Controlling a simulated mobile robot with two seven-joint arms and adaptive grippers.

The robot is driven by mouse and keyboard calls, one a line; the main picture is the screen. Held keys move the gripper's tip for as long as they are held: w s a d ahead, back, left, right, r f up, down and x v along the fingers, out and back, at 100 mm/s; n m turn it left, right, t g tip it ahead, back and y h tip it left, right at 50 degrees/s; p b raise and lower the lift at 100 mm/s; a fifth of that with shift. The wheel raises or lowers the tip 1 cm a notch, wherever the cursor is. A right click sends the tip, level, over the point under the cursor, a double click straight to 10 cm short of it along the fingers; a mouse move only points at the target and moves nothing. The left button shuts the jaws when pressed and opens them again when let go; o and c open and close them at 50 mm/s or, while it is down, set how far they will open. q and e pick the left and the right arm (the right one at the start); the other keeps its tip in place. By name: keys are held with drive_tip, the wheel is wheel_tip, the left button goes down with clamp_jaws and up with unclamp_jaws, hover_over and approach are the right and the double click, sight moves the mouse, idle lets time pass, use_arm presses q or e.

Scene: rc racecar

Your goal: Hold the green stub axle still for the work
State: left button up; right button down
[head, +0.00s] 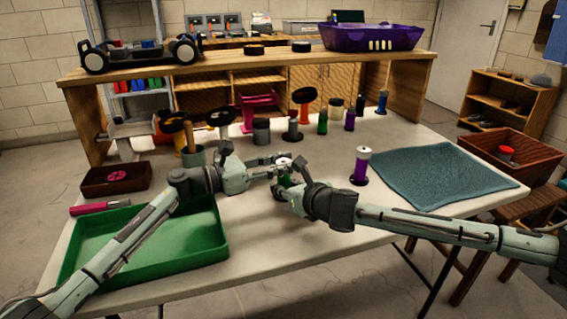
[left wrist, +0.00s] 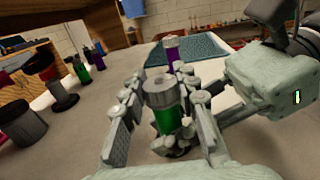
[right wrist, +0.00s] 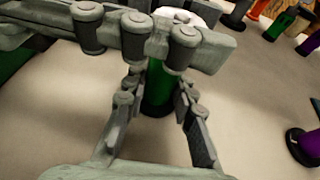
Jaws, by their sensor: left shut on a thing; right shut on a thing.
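The green stub axle (head: 285,181) stands upright over the table, with a pale grey top, mostly hidden by my grippers in the head view. My left gripper (left wrist: 163,115) is shut around it; its fingers flank the green body and grey cap in the left wrist view. My right gripper (right wrist: 158,100) is also shut on the green stub axle (right wrist: 157,85), lower down. The left gripper's fingers cross above it in the right wrist view and cover part of its upper end. The two grippers meet at the axle from opposite sides.
A green tray (head: 208,256) lies at left and a teal mat (head: 440,177) at right. A purple stub axle (head: 360,168) stands right of my grippers. Several upright parts stand behind.

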sight(283, 160)
use_arm(q)
drive_tip(key=shift+w+f+m+g+h, duration=0.1)
drive_tip(key=shift+m+g+h, duration=0.3)
drive_tip(key=shift+m+g, duration=1.05)
drive_tip(key=shift+w+m+g+h, duration=0.1)
drive_tip(key=shift+m+g+h, duration=0.5)
drive_tip(key=shift+g, duration=1.45)
drive_tip(key=shift+s+a+m+g, duration=0.1)
drive_tip(key=shift+s+m+g, duration=0.1)
drive_tip(key=shift+m+g, duration=0.45)
drive_tip(key=o, duration=1.2)
wheel_tip(283, 160, up, 10)
drive_tip(key=shift+r, duration=0.1)
